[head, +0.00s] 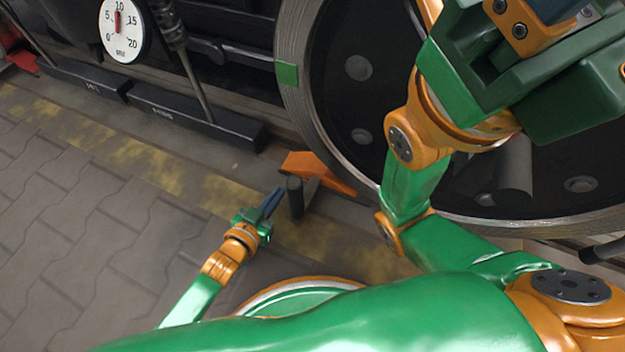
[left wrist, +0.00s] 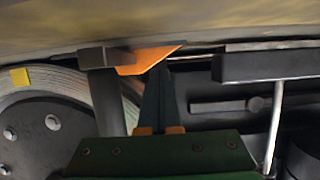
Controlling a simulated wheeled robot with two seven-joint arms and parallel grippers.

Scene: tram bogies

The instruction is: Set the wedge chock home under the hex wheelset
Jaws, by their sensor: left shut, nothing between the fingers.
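The wedge chock (head: 318,170) is orange with a dark upright post (head: 295,198) and sits low beside the rim of the big wheel (head: 352,75). Whether it touches the wheel, I cannot tell. In the left wrist view, the chock (left wrist: 148,60) and post (left wrist: 106,100) overlap the wheel's edge (left wrist: 50,125). My left gripper (head: 270,204) is shut and empty, just left of the post. Its fingers (left wrist: 155,100) show a gap from the post. My right gripper (head: 545,50) shows partly at upper right; its fingertips are out of frame. No hex mark is readable on the wheel.
A dial gauge (head: 122,28) stands at upper left. Dark labelled blocks (head: 190,115) with rods line the bogie side; one block (left wrist: 270,65) is near the fingers in the left wrist view. Paving (head: 90,225) at left is clear. A worn yellow strip (head: 145,165) runs along it.

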